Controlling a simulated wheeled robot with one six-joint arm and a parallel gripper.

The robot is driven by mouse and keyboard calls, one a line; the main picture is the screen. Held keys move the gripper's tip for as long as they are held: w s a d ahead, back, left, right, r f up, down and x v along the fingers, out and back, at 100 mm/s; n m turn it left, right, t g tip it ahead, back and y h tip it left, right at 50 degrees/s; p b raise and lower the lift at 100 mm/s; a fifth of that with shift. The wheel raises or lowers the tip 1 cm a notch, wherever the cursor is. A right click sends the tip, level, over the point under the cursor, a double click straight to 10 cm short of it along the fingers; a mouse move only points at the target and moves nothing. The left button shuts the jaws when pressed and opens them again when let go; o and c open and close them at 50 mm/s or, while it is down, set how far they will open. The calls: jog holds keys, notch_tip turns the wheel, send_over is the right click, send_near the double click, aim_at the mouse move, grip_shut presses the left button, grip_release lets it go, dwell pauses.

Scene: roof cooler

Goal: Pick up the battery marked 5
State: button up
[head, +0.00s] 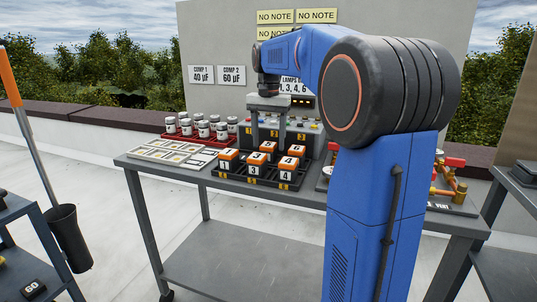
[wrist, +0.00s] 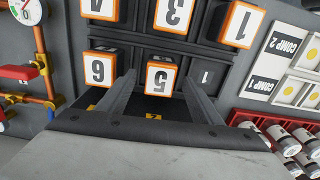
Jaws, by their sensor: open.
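The battery marked 5 (wrist: 160,78) has an orange-rimmed white top and sits in the black tray, its number upside down in the wrist view. In the head view it is the back-row block (head: 267,146). My gripper (head: 268,139) is open and points down over it. In the wrist view my gripper's fingers (wrist: 159,85) are on either side of battery 5; I cannot tell whether they touch it. The battery marked 6 (wrist: 99,70) is beside it, close to one finger. On the other side is an empty slot marked 1 (wrist: 206,77).
Batteries 3 (head: 254,168), 4 (head: 288,173) and 1 (head: 226,163) fill the tray's front row. A grey unit (head: 310,140) stands behind the tray. Red-racked white jars (head: 203,129) and a pale card tray (head: 170,152) are left. Pipes and valves (head: 450,180) stand right.

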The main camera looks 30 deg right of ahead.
jog(key=shift+f, duration=0.95)
jog(key=c, duration=1.4)
